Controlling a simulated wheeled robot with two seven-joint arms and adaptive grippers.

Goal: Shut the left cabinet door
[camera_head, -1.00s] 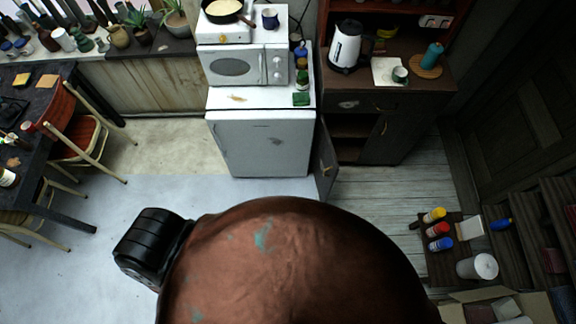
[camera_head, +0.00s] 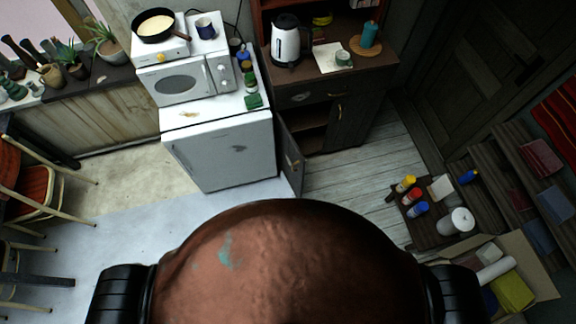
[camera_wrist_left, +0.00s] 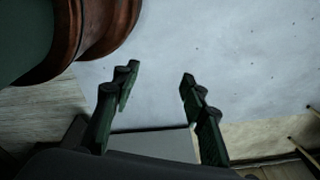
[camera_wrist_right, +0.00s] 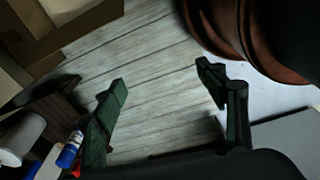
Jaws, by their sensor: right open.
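The dark brown cabinet (camera_head: 367,91) stands at the back, right of the white fridge. Its left door (camera_head: 290,160) is swung open toward me, beside the fridge's right side, and the dark shelf space behind it shows. The right door (camera_head: 345,122) looks closed. My left gripper (camera_wrist_left: 160,76) is open and empty over the pale floor in the left wrist view. My right gripper (camera_wrist_right: 160,77) is open and empty over floor planks in the right wrist view. Both grippers are out of the head view, well apart from the door.
The white fridge (camera_head: 228,152) carries a microwave (camera_head: 178,85). A kettle (camera_head: 287,45) stands on the cabinet top. A low table with bottles (camera_head: 417,209) and an open cardboard box (camera_head: 535,262) are at the right. Chairs (camera_head: 38,190) stand at the left. The floor before the cabinet is clear.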

